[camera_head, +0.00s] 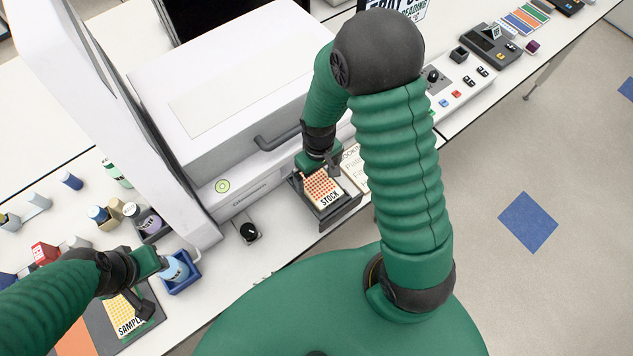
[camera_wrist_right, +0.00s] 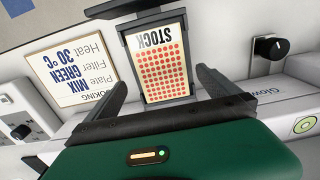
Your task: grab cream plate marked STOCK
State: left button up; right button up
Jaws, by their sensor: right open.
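The cream plate marked STOCK (camera_head: 325,187), with rows of orange-red dots, sits in a dark tray (camera_head: 341,214) in front of the white machine. In the right wrist view the plate (camera_wrist_right: 162,68) lies ahead of my fingers, its label upside down. My right gripper (camera_head: 325,168) is over the plate's back edge, partly covering it. Its fingers are open, one on each side of the plate in the wrist view; I cannot tell if they touch it. My left gripper (camera_head: 147,287) is over a plate marked SAMPLE (camera_head: 124,316); its finger opening is unclear.
A white machine (camera_head: 222,85) with a grey handle stands behind the tray. A printed card (camera_head: 354,168) lies to the tray's right, partly hidden by my arm. A black knob (camera_head: 249,231) is to the left. A blue holder with a bottle (camera_head: 175,270) is beside my left gripper.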

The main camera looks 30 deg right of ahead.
aim_at(318, 185)
jog(key=f, duration=0.2)
jog(key=s+f+p, duration=0.1)
jog(key=shift+a+f, duration=0.2)
jog(key=shift+a, duration=0.05)
jog(key=shift+f, duration=0.2)
jog(key=shift+w+d+f, duration=0.1)
jog(key=shift+w+d, duration=0.05)
jog(key=shift+w, duration=0.1)
jog(key=shift+c, duration=1.3)
jog(key=shift+s, duration=0.1)
jog(key=c, duration=0.9)
pick_arm(q)
jog(key=shift+v, duration=0.95)
pick_arm(e)
jog(key=c, duration=0.3)
